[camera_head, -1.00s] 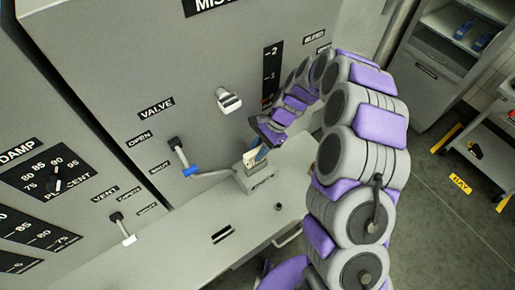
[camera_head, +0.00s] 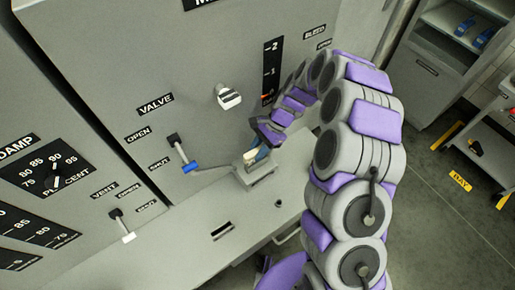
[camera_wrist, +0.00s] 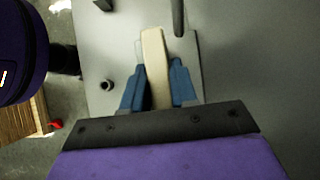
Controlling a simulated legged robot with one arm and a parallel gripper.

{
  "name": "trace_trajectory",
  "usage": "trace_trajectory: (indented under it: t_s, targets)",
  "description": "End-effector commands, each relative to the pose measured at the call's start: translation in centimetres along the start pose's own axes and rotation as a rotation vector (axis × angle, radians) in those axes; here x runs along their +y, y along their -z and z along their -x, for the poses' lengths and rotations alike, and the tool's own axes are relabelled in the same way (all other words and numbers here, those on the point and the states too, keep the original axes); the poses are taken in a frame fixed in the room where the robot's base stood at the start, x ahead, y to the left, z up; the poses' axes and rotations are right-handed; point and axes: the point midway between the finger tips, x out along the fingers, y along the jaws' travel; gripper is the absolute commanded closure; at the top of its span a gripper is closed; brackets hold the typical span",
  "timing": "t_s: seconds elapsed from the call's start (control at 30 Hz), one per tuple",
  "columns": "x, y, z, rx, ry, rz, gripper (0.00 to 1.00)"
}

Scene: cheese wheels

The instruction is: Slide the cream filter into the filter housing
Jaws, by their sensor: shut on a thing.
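The cream filter (camera_wrist: 156,70) is a flat cream bar between the two blue fingers of my gripper (camera_wrist: 158,88) in the wrist view. My gripper is shut on it. In the head view the filter (camera_head: 250,156) shows as a small cream piece at the tip of my gripper (camera_head: 258,152), right at the top of the grey filter housing (camera_head: 262,174). The housing is a small box on the ledge against the cabinet, with a pipe on its left. My fingers hide the contact, so I cannot tell how far the filter is inside.
A blue-marked valve lever (camera_head: 183,158) stands left of the housing, and a white knob (camera_head: 228,96) is above it. A cart (camera_head: 480,150) stands far right.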

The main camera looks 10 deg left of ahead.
Motion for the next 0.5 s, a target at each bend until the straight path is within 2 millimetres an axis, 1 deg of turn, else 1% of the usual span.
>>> trace_trajectory:
  t_s: [0.5]
  targets:
    - [0.03,0.67,-1.01,-0.001,-0.001,-0.001,1.00]
